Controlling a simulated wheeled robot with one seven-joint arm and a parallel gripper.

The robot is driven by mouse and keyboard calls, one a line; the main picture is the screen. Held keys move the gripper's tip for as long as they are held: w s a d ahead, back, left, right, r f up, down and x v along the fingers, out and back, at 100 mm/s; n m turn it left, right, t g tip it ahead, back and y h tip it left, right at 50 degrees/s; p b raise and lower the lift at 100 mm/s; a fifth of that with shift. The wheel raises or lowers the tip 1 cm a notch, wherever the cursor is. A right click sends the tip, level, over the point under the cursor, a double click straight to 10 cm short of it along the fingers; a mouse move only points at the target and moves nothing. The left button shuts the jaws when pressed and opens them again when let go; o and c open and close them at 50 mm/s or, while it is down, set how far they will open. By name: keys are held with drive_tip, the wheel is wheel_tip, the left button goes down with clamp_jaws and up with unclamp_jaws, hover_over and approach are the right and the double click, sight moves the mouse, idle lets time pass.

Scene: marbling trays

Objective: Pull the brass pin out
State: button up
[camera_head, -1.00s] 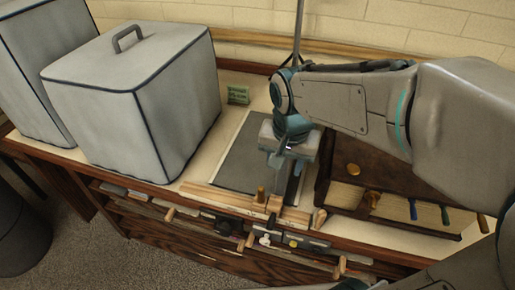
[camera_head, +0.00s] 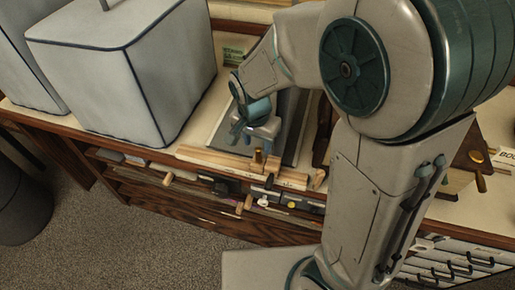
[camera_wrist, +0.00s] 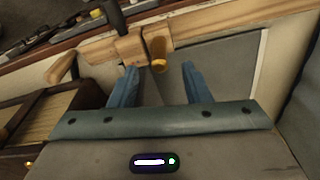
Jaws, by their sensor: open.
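In the wrist view the pin (camera_wrist: 158,54) is beside a wooden block (camera_wrist: 130,47) on the rail. My gripper (camera_head: 243,139) is low over the tray, just behind the pin in the head view. In the wrist view its two blue fingers are apart and empty (camera_wrist: 158,69). The pin appears just beyond the fingertips, between their lines; whether either touches it, I cannot tell. The pin's lower end is hidden.
A large grey covered box (camera_head: 130,75) stands left of the tray, with a small green box (camera_head: 232,57) behind. A dark wooden press-like piece (camera_wrist: 40,125) is close beside the tray. Several tools and handles (camera_head: 240,200) line the bench front. My arm hides much of the right side.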

sight(258, 148)
drive_tip(key=shift+w+d+f, duration=0.1)
drive_tip(key=shift+w+f, duration=0.05)
drive_tip(key=shift+f, duration=1)
drive_tip(key=shift+w+d+f, duration=0.1)
drive_tip(key=shift+f, duration=1)
clamp_jaws()
